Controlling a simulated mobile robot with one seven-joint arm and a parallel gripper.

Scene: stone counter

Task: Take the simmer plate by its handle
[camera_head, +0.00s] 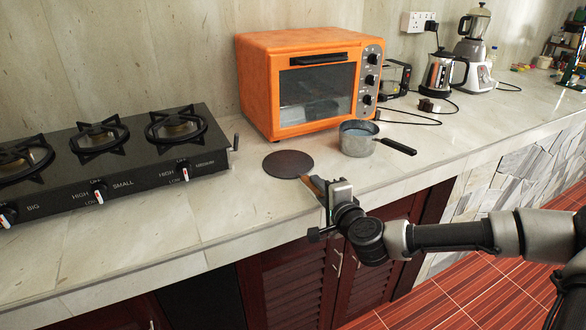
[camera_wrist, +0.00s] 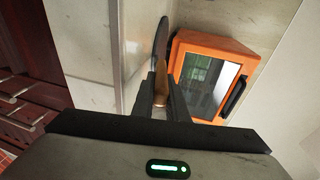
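The simmer plate (camera_head: 288,164) is a thin dark round disc lying on the counter in front of the orange oven. Its brown wooden handle (camera_head: 312,185) points toward the counter's front edge. In the wrist view the disc shows nearly edge-on (camera_wrist: 161,38), with the handle (camera_wrist: 161,98) running down between my fingers. My gripper (camera_head: 318,190) is at the handle near the counter's edge; the wrist view shows one finger on each side of the handle (camera_wrist: 162,78). The gap is very narrow, and I cannot tell whether both fingers press on the handle.
The orange oven (camera_head: 310,82) stands behind the plate. A small saucepan (camera_head: 357,139) with a black handle is to the right. A black gas stove (camera_head: 110,155) is to the left. The counter (camera_head: 235,205) between stove and plate is clear.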

